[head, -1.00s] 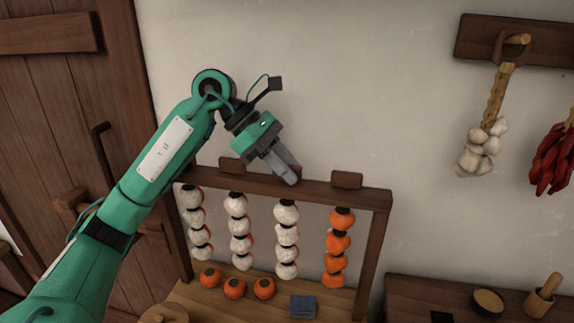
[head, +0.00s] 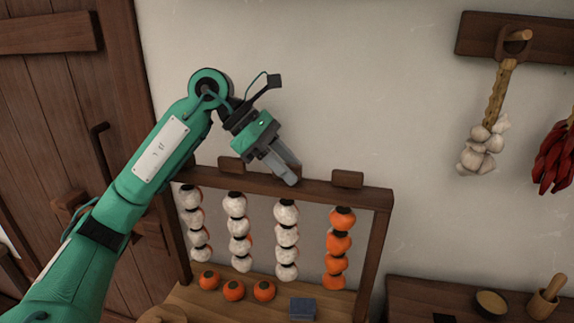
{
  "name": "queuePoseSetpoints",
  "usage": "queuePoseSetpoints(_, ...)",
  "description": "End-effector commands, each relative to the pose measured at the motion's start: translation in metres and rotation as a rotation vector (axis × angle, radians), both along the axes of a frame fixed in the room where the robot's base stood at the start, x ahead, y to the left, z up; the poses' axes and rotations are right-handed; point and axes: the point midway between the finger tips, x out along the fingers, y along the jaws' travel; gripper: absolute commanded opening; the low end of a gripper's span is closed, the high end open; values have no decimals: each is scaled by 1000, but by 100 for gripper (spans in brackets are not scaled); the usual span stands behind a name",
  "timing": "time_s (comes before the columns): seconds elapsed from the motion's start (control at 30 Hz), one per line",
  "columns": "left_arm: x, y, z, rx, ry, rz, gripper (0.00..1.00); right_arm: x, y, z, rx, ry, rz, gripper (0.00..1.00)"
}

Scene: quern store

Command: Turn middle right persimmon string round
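A wooden rack (head: 378,235) holds hanging persimmon strings in a row. The middle right persimmon string (head: 287,238) hangs straight and shows its white, powdery side to me. My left gripper (head: 291,179) points down at the rack's top bar, right above this string. Its fingers hide the spot on the bar where a wooden block would sit, so I cannot see whether they hold anything. The right-hand string (head: 339,247) shows bright orange. The middle left string (head: 238,232) and left string (head: 196,224) show white with orange at their right edges. My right gripper is not in view.
Wooden blocks (head: 347,179) (head: 231,164) sit on the top bar on both sides of my gripper. Garlic (head: 482,148) and red peppers (head: 554,160) hang at the right. A wooden door (head: 75,130) is at the left.

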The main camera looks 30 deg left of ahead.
Motion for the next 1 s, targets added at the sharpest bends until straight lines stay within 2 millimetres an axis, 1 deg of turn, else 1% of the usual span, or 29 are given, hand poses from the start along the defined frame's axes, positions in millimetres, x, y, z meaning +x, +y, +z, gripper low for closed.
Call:
queuePoseSetpoints(0.2, 0, 2, 2, 0, -1, -1, 36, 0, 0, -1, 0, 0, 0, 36)
queuePoseSetpoints(0.33, -3, 11, 10, 1, -3, 1, 36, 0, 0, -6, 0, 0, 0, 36)
queuePoseSetpoints(0.53, -11, 41, 41, -2, -6, 2, 36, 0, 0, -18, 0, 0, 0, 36)
queuePoseSetpoints(0.73, -19, 70, 72, -1, -4, 1, 36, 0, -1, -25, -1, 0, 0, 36)
queuePoseSetpoints(0.9, -23, 86, 89, -1, -2, 1, 36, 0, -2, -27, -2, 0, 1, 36)
queuePoseSetpoints(1.0, -25, 92, 94, -1, 0, 0, 36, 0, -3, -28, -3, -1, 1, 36)
